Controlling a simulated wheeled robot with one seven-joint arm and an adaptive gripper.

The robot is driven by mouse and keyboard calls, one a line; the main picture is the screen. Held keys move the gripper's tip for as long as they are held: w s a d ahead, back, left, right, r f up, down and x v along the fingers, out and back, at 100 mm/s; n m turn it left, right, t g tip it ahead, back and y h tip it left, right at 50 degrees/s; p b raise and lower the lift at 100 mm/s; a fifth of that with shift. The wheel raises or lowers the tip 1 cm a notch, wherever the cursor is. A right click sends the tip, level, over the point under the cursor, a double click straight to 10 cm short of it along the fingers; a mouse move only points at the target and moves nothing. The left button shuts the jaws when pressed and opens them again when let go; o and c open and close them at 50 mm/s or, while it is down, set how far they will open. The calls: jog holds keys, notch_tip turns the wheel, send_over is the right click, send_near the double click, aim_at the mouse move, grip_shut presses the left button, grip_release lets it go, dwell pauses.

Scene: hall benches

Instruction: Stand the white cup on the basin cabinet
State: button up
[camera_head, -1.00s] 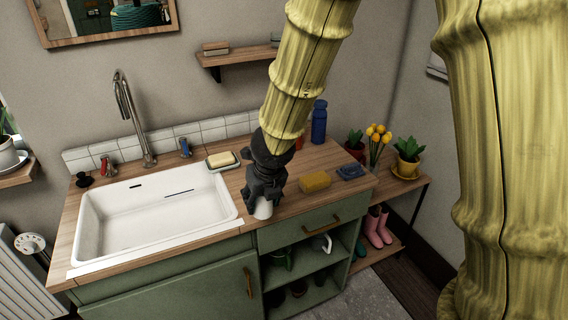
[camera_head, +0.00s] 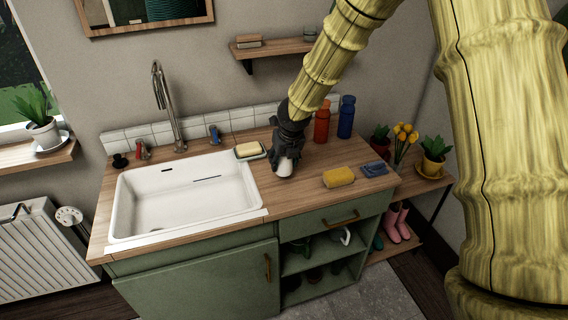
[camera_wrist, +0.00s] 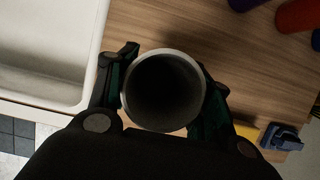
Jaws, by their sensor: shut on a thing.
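The white cup (camera_head: 284,166) is upright in my gripper (camera_head: 287,158), over the wooden top of the basin cabinet (camera_head: 300,205), just right of the sink. In the wrist view, the cup's round rim and dark inside (camera_wrist: 165,90) show between the two fingers (camera_wrist: 163,95), which are shut on its sides. The cup's base is at or very near the wood; I cannot tell whether it touches. My gripper hides part of the cup in the head view.
The white sink (camera_head: 185,195) is close on the left. A soap dish (camera_head: 250,151) is behind it. A yellow sponge (camera_head: 338,177) and a blue cloth-like item (camera_head: 374,169) lie to the right. Red (camera_head: 322,122) and blue (camera_head: 346,117) bottles stand behind. Bare wood lies in front.

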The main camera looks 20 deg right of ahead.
aim_at(284, 166)
jog(key=shift+w, duration=0.2)
jog(key=shift+d+f+p, duration=0.1)
jog(key=shift+f+p, duration=0.3)
jog(key=shift+f, duration=1.35)
jog(key=shift+f, duration=0.2)
jog(key=o, duration=1)
jog(key=shift+r, duration=0.1)
jog(key=shift+r, duration=0.2)
jog(key=b+v, duration=0.1)
jog(key=v, duration=1)
jog(key=shift+s+r, duration=0.25)
jog(key=shift+r, duration=0.1)
